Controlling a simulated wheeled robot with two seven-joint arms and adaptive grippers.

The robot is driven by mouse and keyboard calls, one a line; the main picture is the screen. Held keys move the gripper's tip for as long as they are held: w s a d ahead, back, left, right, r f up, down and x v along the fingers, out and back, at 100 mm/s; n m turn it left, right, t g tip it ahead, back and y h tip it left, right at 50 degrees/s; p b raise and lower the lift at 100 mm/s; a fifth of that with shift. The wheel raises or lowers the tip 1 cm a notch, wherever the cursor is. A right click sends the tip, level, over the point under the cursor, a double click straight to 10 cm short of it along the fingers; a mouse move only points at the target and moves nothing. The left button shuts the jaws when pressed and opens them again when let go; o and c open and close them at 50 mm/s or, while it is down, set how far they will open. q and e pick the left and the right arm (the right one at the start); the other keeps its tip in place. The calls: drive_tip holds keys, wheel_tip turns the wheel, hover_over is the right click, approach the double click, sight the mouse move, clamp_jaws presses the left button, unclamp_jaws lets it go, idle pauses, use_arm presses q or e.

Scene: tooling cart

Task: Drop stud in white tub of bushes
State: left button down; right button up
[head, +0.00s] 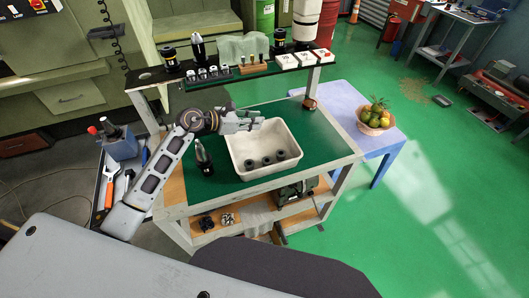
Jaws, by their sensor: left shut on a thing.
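The white tub (287,170) stands on the green mat of the cart. My right gripper is not in view.
A dark tool holder (203,157) stands upright on the mat left of the tub. A raised shelf (290,62) behind carries tool holders, a rack and white boxes. A fruit bowl (375,121) sits on the blue table (352,104) at right.

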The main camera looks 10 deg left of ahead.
use_arm(q)
drive_tip(key=shift+f+b, duration=1.05)
drive_tip(key=shift+f, duration=0.85)
drive_tip(key=c, duration=1.3)
unclamp_jaws()
drive_tip(key=shift+o, duration=0.2)
drive_tip(key=shift+r, duration=0.2)
wheel_tip(320, 180, up, 10)
drive_tip(key=shift+f, duration=0.15)
drive_tip(key=shift+a, duration=0.1)
